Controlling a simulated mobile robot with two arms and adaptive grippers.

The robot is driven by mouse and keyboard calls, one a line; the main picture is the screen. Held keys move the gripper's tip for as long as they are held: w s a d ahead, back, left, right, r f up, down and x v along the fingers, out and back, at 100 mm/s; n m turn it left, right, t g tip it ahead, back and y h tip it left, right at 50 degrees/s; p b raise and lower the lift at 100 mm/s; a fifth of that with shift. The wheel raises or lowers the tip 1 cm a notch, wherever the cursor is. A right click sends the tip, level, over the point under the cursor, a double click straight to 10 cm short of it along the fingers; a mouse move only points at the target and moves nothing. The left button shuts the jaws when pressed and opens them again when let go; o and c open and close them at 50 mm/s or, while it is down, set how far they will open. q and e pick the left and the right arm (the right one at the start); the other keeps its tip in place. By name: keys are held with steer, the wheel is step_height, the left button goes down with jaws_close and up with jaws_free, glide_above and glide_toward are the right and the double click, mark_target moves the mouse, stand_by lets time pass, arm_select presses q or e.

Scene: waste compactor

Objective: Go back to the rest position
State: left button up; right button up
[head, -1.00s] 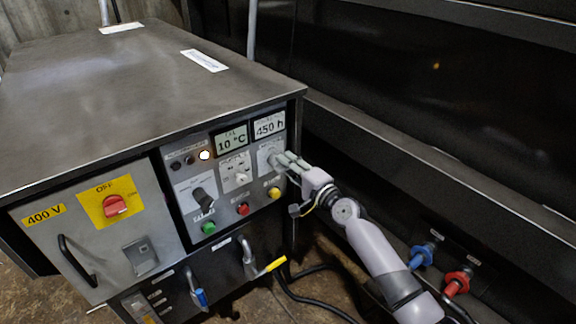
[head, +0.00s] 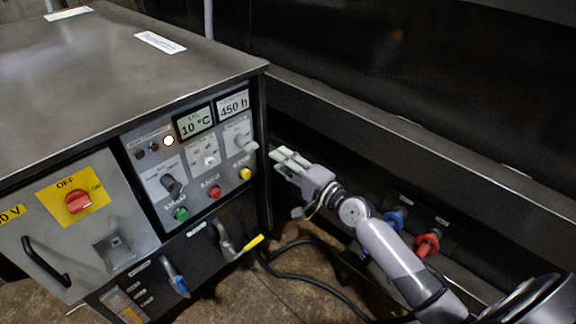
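My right gripper (head: 277,161) is just right of the cabinet's control panel (head: 150,180), in front of the dark wall. Its two pale fingers point left toward the panel with a narrow gap between them. Nothing shows between them, and the fingertips look apart from the panel. A grey rotary knob (head: 240,144) on the panel's right side is in plain view, left of the fingertips. My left gripper is not in view.
The cabinet's metal top (head: 110,85) and right edge stand close to my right gripper.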

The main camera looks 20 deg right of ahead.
steer(key=shift+v, duration=0.85)
